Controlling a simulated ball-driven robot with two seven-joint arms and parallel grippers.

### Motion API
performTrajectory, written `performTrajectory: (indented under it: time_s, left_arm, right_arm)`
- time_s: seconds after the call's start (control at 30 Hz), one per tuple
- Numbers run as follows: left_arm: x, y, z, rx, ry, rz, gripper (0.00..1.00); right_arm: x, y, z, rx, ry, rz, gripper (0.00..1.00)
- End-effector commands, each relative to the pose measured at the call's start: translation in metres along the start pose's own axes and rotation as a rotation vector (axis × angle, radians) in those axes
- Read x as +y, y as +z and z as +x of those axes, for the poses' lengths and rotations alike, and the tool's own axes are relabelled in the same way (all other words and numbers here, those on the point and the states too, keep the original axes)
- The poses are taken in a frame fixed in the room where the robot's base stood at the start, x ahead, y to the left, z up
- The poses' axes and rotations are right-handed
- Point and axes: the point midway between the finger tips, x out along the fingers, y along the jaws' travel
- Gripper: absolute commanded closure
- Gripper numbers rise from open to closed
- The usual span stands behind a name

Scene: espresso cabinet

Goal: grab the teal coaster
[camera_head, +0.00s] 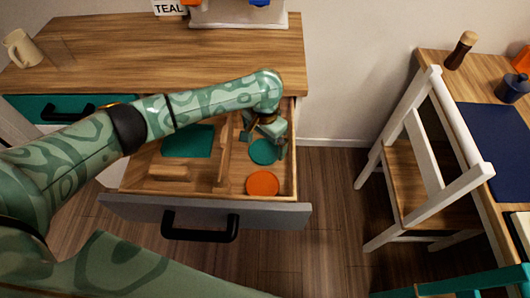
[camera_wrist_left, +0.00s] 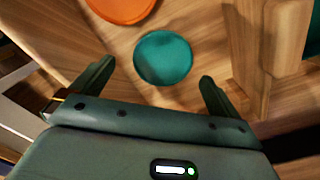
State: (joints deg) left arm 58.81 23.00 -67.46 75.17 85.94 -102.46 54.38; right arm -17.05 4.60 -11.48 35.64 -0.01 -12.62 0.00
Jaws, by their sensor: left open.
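The teal coaster (camera_head: 263,152) is a flat round disc lying on the floor of the open drawer, in its right compartment. In the left wrist view the teal coaster (camera_wrist_left: 163,58) lies just beyond and between the two fingers. My left gripper (camera_head: 267,143) reaches down into the drawer over the coaster. In the left wrist view my left gripper (camera_wrist_left: 155,78) is open, with its fingers apart and nothing between them. My right gripper does not show in either view.
An orange coaster (camera_head: 262,184) lies nearer the drawer front. A wooden divider (camera_head: 224,155) separates the coasters from a teal square (camera_head: 188,141) in the left compartment. The drawer front (camera_head: 270,216) has a black handle. A white chair (camera_head: 425,150) stands to the right.

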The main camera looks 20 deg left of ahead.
Motion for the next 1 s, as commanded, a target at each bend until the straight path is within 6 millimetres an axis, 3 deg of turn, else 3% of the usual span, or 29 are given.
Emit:
performTrajectory:
  time_s: [0.27, 0.5, 0.53, 0.67, 0.7, 1.0]
  left_arm:
    - [-0.005, -0.004, 0.049, -0.006, 0.002, -0.001, 0.00]
    - [-0.005, -0.004, 0.047, 0.000, -0.001, 0.000, 0.00]
    - [-0.005, -0.004, 0.047, 0.000, -0.001, 0.000, 0.03]
    - [-0.005, -0.004, 0.047, 0.000, -0.001, 0.000, 0.39]
    - [-0.004, -0.004, 0.047, 0.000, -0.001, 0.000, 0.43]
    - [-0.004, -0.005, 0.045, 0.001, -0.001, 0.000, 0.43]
  right_arm:
    - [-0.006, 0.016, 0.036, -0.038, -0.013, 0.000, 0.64]
    - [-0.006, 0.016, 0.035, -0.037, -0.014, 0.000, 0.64]
    - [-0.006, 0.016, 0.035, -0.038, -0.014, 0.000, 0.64]
    - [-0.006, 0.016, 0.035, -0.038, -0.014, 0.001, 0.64]
    - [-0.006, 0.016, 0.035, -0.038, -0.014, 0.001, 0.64]
    - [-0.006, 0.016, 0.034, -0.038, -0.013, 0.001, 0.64]
